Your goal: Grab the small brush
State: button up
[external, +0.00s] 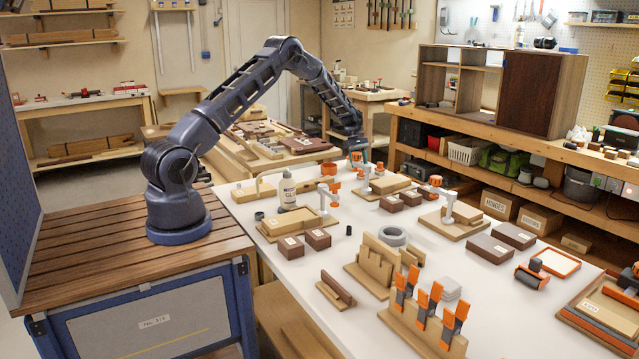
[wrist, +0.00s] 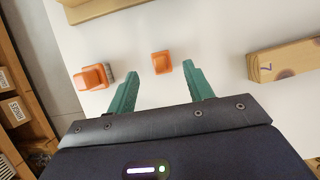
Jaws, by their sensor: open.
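My gripper (external: 357,146) is above the far part of the white table in the external view. In the wrist view its green fingers (wrist: 160,80) are apart, with nothing held between them. A small orange piece (wrist: 161,62) lies just ahead of the gap between the fingertips. An orange piece with a grey ribbed edge (wrist: 93,77) lies left of the left finger. I cannot tell for certain which of these is the small brush, as no bristles are clear.
A wooden block marked 7 (wrist: 284,60) lies at right in the wrist view. In the external view, a glue bottle (external: 287,190) stands left of my gripper. A wooden rack of orange-handled tools (external: 425,325) is at the near edge. Bare white table surrounds the orange pieces.

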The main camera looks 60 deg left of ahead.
aim_at(361, 171)
jog(key=x, duration=0.4)
jog(key=shift+d, duration=0.25)
jog(key=c, duration=1.1)
jog(key=shift+o, duration=0.2)
jog(key=shift+r, duration=0.1)
